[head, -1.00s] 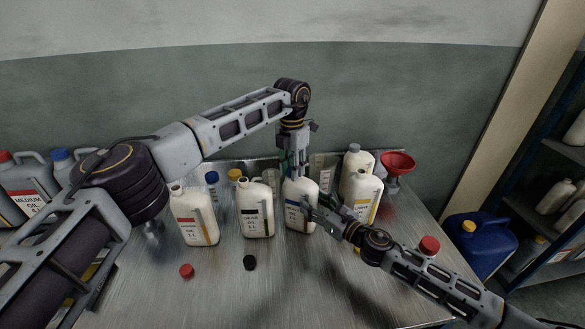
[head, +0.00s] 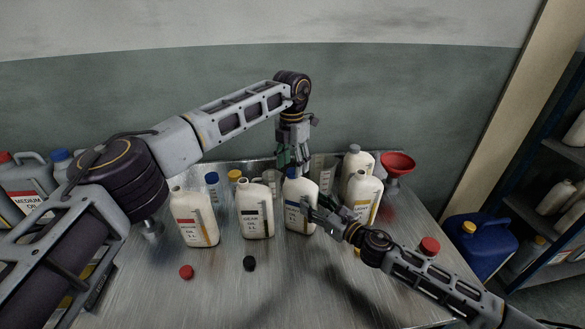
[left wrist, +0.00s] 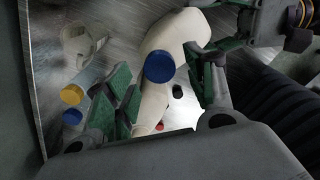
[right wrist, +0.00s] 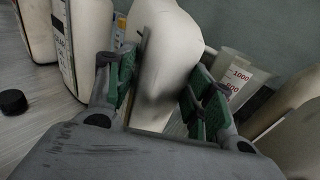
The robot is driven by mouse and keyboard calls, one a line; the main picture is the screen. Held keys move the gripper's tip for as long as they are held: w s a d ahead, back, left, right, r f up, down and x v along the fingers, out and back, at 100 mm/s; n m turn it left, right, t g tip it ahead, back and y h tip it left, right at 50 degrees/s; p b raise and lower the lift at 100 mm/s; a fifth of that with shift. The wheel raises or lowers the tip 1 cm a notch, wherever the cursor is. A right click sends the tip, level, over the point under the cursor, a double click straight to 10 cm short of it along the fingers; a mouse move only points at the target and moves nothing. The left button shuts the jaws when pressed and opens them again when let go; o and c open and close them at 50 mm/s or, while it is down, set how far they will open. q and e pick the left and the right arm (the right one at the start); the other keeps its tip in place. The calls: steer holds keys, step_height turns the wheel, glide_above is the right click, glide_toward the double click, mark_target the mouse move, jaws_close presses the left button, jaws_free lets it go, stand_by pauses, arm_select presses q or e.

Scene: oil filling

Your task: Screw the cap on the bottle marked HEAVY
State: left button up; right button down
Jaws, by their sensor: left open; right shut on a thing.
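A white bottle (head: 299,215) with a blue-striped label stands upright at the middle of the table; I cannot read its wording. A blue cap (head: 292,173) sits on its mouth, also seen from above in the left wrist view (left wrist: 159,66). I cannot tell how tight it is. My left gripper (head: 288,160) is open just above and behind the cap, with its fingers apart on either side in the left wrist view. My right gripper (head: 318,214) is shut on the bottle's body from the right; its fingers flank the white body in the right wrist view (right wrist: 165,65).
A red-label bottle (head: 193,220) and a black-label bottle (head: 255,212) stand open to the left. A red cap (head: 187,271) and a black cap (head: 250,263) lie in front. Two white bottles and a red funnel (head: 397,163) stand right.

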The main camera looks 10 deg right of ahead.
arm_select(q)
step_height(320, 180, up, 10)
stand_by(0.6)
steer(key=shift+w, duration=0.1)
arm_select(e)
steer(key=c, duration=0.5)
jaws_free()
steer(key=shift+s+d, duration=0.15)
steer(key=v, duration=1.1)
steer(key=shift+s+d, duration=0.2)
steer(key=shift+s, duration=0.05)
stand_by(0.9)
arm_select(q)
steer(key=shift+r, duration=0.15)
arm_select(e)
steer(key=shift+r, duration=0.15)
arm_select(q)
step_height(320, 180, up, 9)
steer(key=p, duration=0.9)
arm_select(e)
step_height(320, 180, up, 9)
